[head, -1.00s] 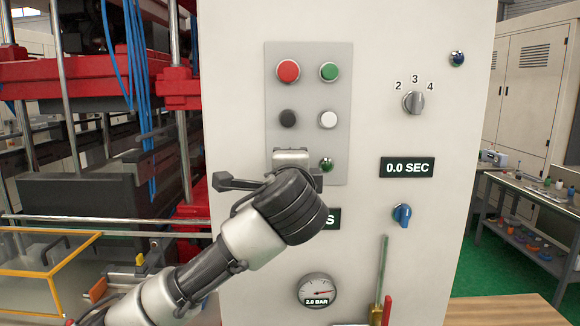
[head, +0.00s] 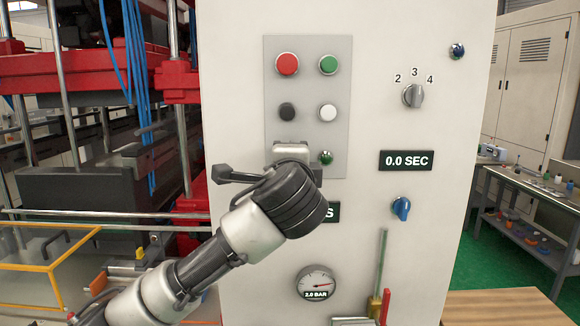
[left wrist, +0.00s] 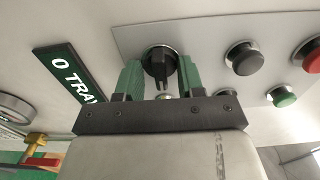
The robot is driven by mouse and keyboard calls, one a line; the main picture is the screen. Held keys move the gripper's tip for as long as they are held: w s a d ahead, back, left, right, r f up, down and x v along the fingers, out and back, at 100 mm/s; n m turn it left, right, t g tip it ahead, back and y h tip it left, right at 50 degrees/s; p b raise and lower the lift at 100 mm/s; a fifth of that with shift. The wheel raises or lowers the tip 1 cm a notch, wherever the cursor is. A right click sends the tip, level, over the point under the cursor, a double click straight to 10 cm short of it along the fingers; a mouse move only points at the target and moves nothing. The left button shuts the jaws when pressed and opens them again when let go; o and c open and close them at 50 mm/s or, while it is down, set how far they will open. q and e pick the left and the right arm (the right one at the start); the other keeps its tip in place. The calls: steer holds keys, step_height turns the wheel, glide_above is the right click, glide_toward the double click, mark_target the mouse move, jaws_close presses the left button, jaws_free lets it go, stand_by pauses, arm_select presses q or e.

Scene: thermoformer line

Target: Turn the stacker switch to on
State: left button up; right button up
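In the left wrist view a black rotary switch (left wrist: 160,62) with a narrow raised handle sits on the grey panel. My left gripper (left wrist: 160,75) has its two green fingers on either side of this switch, with gaps visible between the fingers and the handle. It is open. In the head view my left arm and gripper cover the lower left of the grey button panel (head: 308,90), and the switch is hidden behind them. I cannot tell the switch's setting. My right gripper is in neither view.
Red (head: 287,64), green (head: 328,65), black (head: 287,112) and white (head: 327,112) buttons are above my gripper. A green lamp (head: 326,157) is close beside it. A grey selector (head: 412,95), blue knob (head: 401,209) and pressure gauge (head: 316,283) are also on the cabinet.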

arm_select(q)
steer(key=s+b, duration=0.4)
steer(key=s, duration=0.6)
steer(key=shift+s, duration=0.35)
